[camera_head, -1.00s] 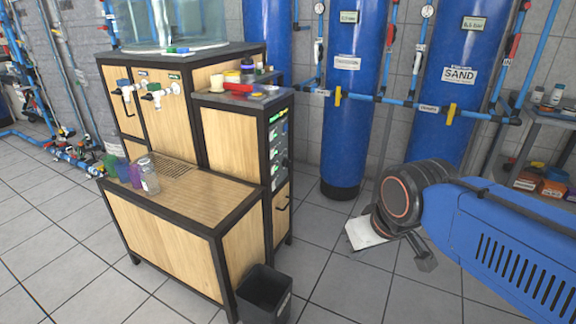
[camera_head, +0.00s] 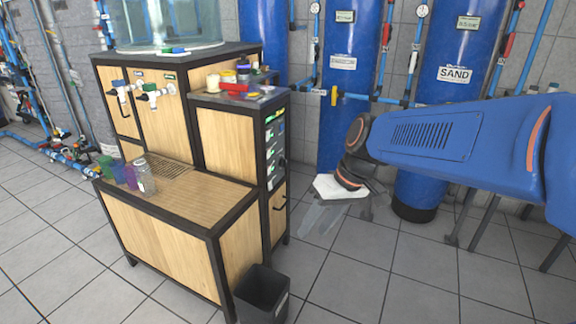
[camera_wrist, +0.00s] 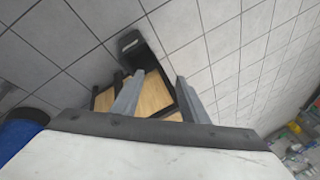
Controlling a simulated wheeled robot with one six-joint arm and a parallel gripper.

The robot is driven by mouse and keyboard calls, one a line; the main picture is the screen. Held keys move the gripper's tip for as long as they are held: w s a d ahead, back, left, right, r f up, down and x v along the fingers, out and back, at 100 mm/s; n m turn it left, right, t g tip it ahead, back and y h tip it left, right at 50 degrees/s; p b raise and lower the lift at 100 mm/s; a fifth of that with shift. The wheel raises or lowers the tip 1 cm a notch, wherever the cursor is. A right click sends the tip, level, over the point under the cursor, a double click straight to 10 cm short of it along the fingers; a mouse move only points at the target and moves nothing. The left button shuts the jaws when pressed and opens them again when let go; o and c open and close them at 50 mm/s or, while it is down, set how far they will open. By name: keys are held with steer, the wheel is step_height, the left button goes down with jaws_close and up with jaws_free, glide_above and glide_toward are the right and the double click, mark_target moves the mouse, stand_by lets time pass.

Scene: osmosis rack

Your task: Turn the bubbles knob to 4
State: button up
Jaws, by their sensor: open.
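The bubbles knob cannot be made out. A narrow control panel (camera_head: 275,150) with small green-lit displays and dark controls is on the right side of the wooden cabinet (camera_head: 228,145), seen at a steep angle in the head view. My gripper (camera_head: 322,222) is in front of the blue tanks, to the right of the cabinet and apart from it, blurred in the head view. In the wrist view my gripper (camera_wrist: 155,95) shows two grey fingers spread apart with nothing between them. The wooden cabinet and its black frame show beyond the fingers there.
A black bin (camera_head: 262,292) stands on the floor at the cabinet's front right corner. Several jars (camera_head: 140,175) stand on the low wooden counter (camera_head: 195,200). Blue tanks (camera_head: 345,90) and pipes line the back wall. The tiled floor right of the bin is clear.

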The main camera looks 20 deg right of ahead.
steer(key=w+f+n+y, duration=0.1)
steer(key=w+y, duration=0.4)
steer(key=w, duration=1)
steer(key=m+t+y, duration=0.2)
steer(key=t+y, duration=0.2)
steer(key=t, duration=0.7)
glide_toward(284, 163)
steer(key=x, duration=0.8)
steer(key=shift+w+f, duration=0.15)
steer(key=shift+w, duration=0.3)
steer(key=shift+d, duration=0.15)
steer(key=shift+c, duration=0.5)
steer(key=c, duration=0.7)
